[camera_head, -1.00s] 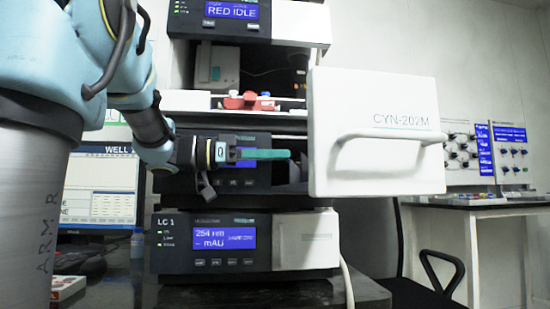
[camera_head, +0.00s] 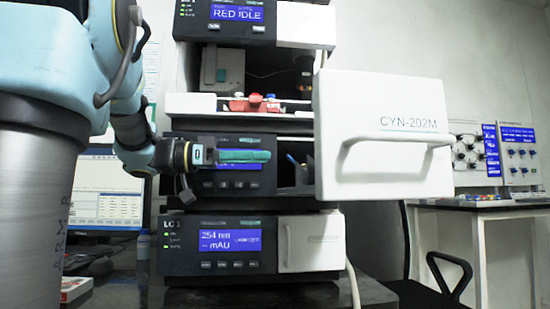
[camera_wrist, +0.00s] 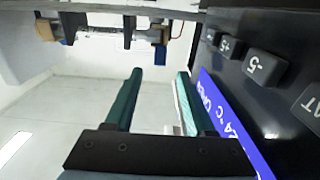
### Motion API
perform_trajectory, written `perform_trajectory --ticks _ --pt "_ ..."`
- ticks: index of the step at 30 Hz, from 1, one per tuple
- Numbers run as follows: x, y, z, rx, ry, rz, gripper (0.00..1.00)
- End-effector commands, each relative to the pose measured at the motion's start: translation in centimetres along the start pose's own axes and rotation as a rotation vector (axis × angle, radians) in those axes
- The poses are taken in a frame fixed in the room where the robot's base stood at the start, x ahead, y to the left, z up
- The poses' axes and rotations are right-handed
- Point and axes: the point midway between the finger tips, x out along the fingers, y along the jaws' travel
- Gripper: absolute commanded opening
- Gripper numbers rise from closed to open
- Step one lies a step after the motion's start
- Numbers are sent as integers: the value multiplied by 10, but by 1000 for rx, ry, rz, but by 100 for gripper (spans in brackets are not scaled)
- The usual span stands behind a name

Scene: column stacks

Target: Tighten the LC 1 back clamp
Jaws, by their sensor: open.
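The stack holds a lower module marked LC 1 (camera_head: 228,243) and a middle module (camera_head: 190,184) whose compartment is open at its right end. Inside that compartment a small dark and blue part (camera_head: 292,162) shows; it is too small to identify. In the wrist view two dark fittings with blue and brown pieces jut out at the top, one near the middle (camera_wrist: 158,36) and one at left (camera_wrist: 73,24). I cannot tell which is the back clamp. My gripper (camera_head: 264,156) lies before the middle module's panel, pointing right, left of the opening. Its teal fingers are apart and empty in the wrist view (camera_wrist: 160,74).
The open white door marked CYN-202M (camera_head: 385,100) juts out right of the compartment, with a bar handle (camera_head: 400,138). A shelf above holds red-capped items (camera_head: 255,104). A monitor (camera_head: 105,190) stands at left. A side bench (camera_head: 480,203) is farther right.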

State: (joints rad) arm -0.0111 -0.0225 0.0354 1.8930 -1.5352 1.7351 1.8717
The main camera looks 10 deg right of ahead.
Motion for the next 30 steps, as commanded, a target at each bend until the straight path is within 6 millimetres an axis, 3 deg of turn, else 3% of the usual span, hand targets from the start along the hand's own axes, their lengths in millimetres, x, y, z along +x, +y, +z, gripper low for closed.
perform_trajectory --ticks 6,10,30 --pt "-39 -1 0 -1 0 -2 55" --pt "-50 0 0 0 -1 0 55" --pt "-54 0 0 0 0 1 55"
